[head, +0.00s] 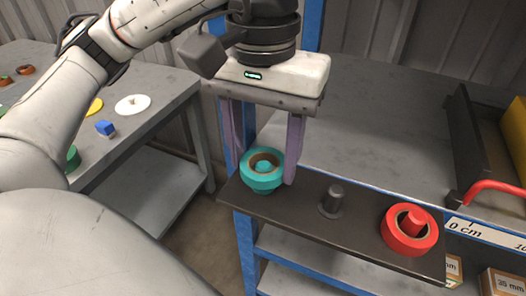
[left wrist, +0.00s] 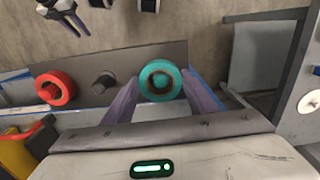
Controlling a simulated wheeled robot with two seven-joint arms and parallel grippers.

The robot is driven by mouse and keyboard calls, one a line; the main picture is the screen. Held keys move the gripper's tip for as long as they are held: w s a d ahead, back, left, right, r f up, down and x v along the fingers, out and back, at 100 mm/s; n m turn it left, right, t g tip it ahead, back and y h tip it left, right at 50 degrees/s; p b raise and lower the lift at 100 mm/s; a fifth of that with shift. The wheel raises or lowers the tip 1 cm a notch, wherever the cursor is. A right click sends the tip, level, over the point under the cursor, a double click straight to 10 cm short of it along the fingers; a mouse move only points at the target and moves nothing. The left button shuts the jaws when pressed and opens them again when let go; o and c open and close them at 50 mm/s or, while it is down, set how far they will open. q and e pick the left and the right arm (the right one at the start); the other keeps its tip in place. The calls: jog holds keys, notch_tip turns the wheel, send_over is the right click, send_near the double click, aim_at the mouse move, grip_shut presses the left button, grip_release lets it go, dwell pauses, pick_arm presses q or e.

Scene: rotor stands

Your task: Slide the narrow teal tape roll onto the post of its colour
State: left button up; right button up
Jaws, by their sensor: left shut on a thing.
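My left gripper (head: 266,172) points down with the narrow teal tape roll (head: 249,178) between its purple fingers, shut on it. The roll has a brown core and lies about level at the left end of a dark plank. The tip of a teal post (head: 263,165) shows inside its hole, and some teal shows just below the roll. I cannot tell how far down the post the roll sits. The left wrist view shows the roll (left wrist: 146,82) between the fingers too. A small pronged shape at that view's top left may be my right gripper; its state is unclear.
A bare dark grey post (head: 333,199) stands mid-plank. A red roll (head: 400,240) sits around a red post at the plank's right end. The plank (head: 365,237) runs along a grey bench with blue uprights. A side table (head: 150,118) at left holds small loose items.

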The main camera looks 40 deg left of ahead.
pick_arm(q)
jog(key=shift+f+b, duration=0.55)
jog(key=shift+f, duration=0.15)
jog(key=shift+f, duration=0.3)
jog(key=shift+f+b, duration=0.35)
jog(key=shift+b, duration=0.15)
jog(key=o, duration=1.5)
jog(key=shift+o, duration=0.2)
